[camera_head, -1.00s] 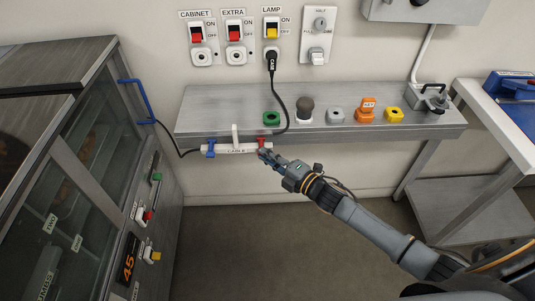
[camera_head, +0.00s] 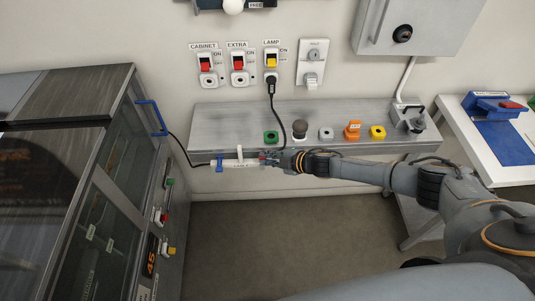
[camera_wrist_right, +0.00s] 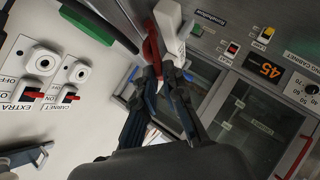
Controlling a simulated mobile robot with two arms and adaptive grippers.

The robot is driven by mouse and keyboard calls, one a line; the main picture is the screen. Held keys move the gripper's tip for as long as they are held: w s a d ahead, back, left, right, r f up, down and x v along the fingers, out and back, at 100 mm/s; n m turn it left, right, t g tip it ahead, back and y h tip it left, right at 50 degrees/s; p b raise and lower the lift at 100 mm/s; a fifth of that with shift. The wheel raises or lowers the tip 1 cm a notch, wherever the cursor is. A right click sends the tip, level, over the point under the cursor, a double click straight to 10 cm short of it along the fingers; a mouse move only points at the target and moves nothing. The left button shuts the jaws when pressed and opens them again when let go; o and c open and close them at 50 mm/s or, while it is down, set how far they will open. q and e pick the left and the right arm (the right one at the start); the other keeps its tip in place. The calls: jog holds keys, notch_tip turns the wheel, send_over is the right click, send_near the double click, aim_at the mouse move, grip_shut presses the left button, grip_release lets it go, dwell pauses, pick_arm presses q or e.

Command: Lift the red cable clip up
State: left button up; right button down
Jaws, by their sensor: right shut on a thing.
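The red cable clip (camera_head: 262,155) sits at the right end of the white cable holder (camera_head: 240,163), on the front edge of the metal shelf. In the right wrist view the red clip (camera_wrist_right: 152,45) lies between my fingertips, beside the white holder (camera_wrist_right: 170,25). My right gripper (camera_head: 268,158) is shut on the red clip; it also shows in the wrist view (camera_wrist_right: 163,75). The fingers partly hide the clip in the head view. My left gripper is not in view.
A blue clip (camera_head: 219,163) is at the holder's left end. The metal shelf (camera_head: 225,118) carries green, dark, grey, orange and yellow items. A black cable (camera_head: 277,110) hangs from the lamp socket. A glass-door cabinet (camera_head: 75,190) stands left.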

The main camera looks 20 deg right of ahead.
aim_at(266, 147)
jog(key=w+r+g+p, duration=0.1)
jog(key=w+m+g, duration=0.1)
jog(key=shift+w+d+r+m+g+p, duration=0.15)
jog(key=shift+d+r+m+g+p, duration=0.15)
jog(key=shift+d+r+p, duration=0.05)
jog(key=shift+w+d+g, duration=0.1)
jog(key=shift+w+g, duration=0.15)
jog(key=shift+g, duration=0.05)
jog(key=shift+w+m+g+b, duration=0.2)
jog(key=shift+m+g+b, duration=0.1)
jog(key=shift+b, duration=0.3)
jog(key=w+m+g+b, duration=0.1)
jog(key=b, duration=0.4)
jog(key=w+m+g+y+b, duration=0.1)
jog(key=g+b, duration=0.1)
jog(key=b, duration=0.2)
jog(key=shift+w+d+b, duration=0.25)
jog(key=shift+d+b, duration=0.1)
pick_arm(q)
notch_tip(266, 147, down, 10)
jog(key=b, duration=0.1)
pick_arm(e)
jog(key=shift+w+r+g, duration=0.15)
jog(key=shift+r+g, duration=0.15)
jog(key=shift+g, duration=0.1)
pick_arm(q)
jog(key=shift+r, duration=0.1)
